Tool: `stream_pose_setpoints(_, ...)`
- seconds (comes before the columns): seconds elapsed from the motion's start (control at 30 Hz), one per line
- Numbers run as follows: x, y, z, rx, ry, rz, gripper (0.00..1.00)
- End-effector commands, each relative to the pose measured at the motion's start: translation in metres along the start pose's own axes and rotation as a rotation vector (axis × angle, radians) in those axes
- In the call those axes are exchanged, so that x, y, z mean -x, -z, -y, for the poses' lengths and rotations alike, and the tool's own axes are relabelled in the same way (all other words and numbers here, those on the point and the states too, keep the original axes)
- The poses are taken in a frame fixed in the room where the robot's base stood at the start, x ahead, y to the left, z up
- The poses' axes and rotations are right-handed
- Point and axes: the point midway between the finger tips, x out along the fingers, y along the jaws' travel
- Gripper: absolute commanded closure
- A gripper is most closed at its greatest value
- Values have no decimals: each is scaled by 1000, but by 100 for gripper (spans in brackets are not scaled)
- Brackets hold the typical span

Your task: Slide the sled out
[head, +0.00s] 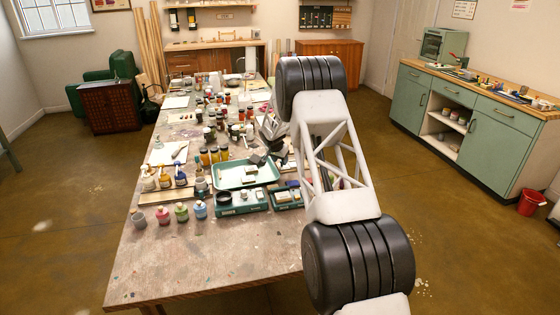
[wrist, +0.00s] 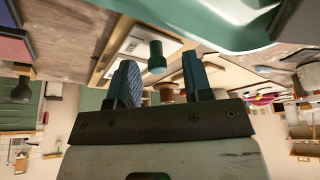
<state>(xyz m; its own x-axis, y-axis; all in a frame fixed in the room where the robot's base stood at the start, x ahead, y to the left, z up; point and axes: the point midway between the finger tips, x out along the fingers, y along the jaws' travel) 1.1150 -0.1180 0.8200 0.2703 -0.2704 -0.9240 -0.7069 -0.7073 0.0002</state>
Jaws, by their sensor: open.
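My gripper (wrist: 160,62) shows in the wrist view, its two dark fingers pointing up the picture, wide apart. A small teal knob-like piece (wrist: 156,57) shows between the fingers, with no finger seen touching it. Behind it are pale panels in a wooden frame (wrist: 104,66). I cannot tell for sure which part is the sled. In the head view my arm reaches over the table's right side, and its gripper end is near a green tray (head: 262,180), small and partly hidden among the clutter.
The long table (head: 230,255) is crowded with jars and bottles; its near end is bare. A second teal tray (head: 252,208) with small items stands in front of the green tray. Coloured bottles (head: 181,213) stand to the left. The green tray's rim fills the wrist view's top right.

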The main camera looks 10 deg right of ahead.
Motion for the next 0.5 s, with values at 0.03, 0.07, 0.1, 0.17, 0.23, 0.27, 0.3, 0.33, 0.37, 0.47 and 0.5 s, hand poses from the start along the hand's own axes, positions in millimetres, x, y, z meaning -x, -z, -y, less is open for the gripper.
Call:
stream_pose_setpoints(0.03, 2, 0, 0, 0, 0, 0, 54)
stream_pose_setpoints(0.07, 3, 0, 0, 0, 0, 0, 54)
stream_pose_setpoints(0.1, 6, 0, 0, 0, 0, 0, 54)
stream_pose_setpoints(0.17, 9, 0, 0, 0, 0, 0, 54)
stream_pose_setpoints(0.23, 16, 0, 0, 0, 1, -1, 54)
stream_pose_setpoints(0.27, 19, 0, 0, 0, 1, -1, 54)
stream_pose_setpoints(0.3, 23, 0, 1, 0, 2, -1, 54)
stream_pose_setpoints(0.33, 26, 0, 1, 0, 2, -1, 54)
stream_pose_setpoints(0.37, 29, 0, 1, 0, 2, -1, 54)
stream_pose_setpoints(0.47, 41, 0, 1, 0, 2, -1, 54)
stream_pose_setpoints(0.5, 46, 0, 1, 0, 2, -1, 54)
